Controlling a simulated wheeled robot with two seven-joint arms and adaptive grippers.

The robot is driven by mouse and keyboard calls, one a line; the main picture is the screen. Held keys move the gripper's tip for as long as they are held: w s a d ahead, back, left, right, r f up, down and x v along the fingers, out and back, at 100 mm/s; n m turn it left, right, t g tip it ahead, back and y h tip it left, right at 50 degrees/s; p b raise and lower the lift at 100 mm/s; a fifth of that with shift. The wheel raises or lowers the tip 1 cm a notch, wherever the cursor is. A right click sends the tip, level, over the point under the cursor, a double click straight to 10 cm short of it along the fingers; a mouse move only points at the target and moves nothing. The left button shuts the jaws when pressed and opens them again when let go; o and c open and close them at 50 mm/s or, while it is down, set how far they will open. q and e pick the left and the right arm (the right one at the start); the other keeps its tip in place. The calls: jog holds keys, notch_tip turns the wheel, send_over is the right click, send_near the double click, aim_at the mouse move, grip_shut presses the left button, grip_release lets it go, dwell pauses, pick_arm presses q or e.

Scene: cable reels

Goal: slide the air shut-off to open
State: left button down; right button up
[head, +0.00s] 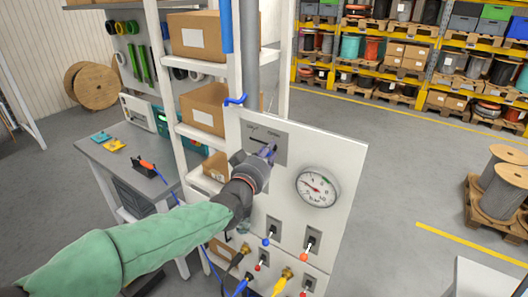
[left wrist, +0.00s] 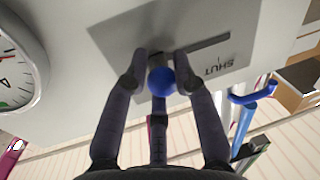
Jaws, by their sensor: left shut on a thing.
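The air shut-off is a grey plate (head: 262,136) at the top of a white panel, with a dark slot. Its slider has a round blue knob (left wrist: 161,81). My left gripper (head: 268,152) is shut on the knob, with its fingers on both sides of it in the left wrist view (left wrist: 160,75). The word SHUT is printed upside down there, right of the knob, and bare slot (left wrist: 205,46) runs from the knob towards that side. The fingers hide the other end of the slot and any label there. My right gripper is not in view.
A round pressure gauge (head: 317,187) sits right of my left gripper on the white panel (head: 342,158). Toggle switches and cable plugs are below. A shelf with cardboard boxes (head: 206,108) stands to the left.

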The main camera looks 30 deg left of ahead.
pick_arm(q)
jog(key=shift+d+r, duration=0.15)
jog(key=shift+r, duration=0.05)
jog(key=c, duration=1)
grip_release()
jog(key=shift+d, duration=0.1)
jog(key=shift+f, duration=0.1)
jog(key=shift+s, duration=0.25)
jog(key=s, duration=0.3)
jog(key=s+d, duration=0.1)
jog(key=s, duration=0.7)
jog(key=shift+s+d, duration=0.2)
